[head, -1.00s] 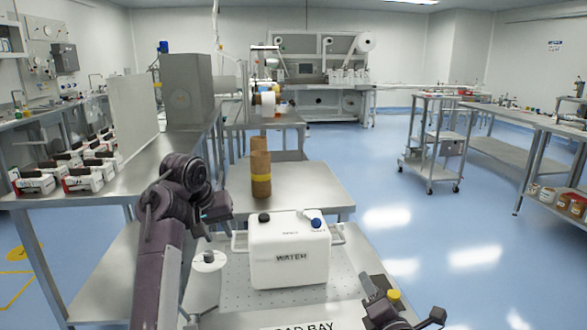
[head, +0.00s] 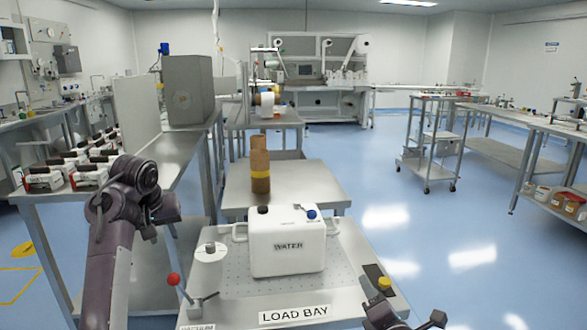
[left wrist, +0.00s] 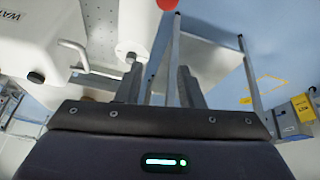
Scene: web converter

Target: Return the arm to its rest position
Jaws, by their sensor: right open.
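My left arm (head: 112,245) rises at the left of the head view, bent at a dark joint. Its gripper end (head: 150,232) is small and partly hidden there, left of the load bay cart. In the left wrist view my left gripper (left wrist: 160,88) has its two dark fingers apart, with nothing held between them. My right gripper (head: 408,318) is at the bottom edge of the head view, partly cut off, right of the LOAD BAY label. It is open, and I see nothing held in it.
The white WATER container (head: 287,245) stands on the load bay cart (head: 345,285). A white roll (head: 208,268) and a red-knobbed lever (head: 173,280) are left of it. A steel bench (head: 180,150) stands beside my left arm. Blue floor (head: 450,250) is clear at right.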

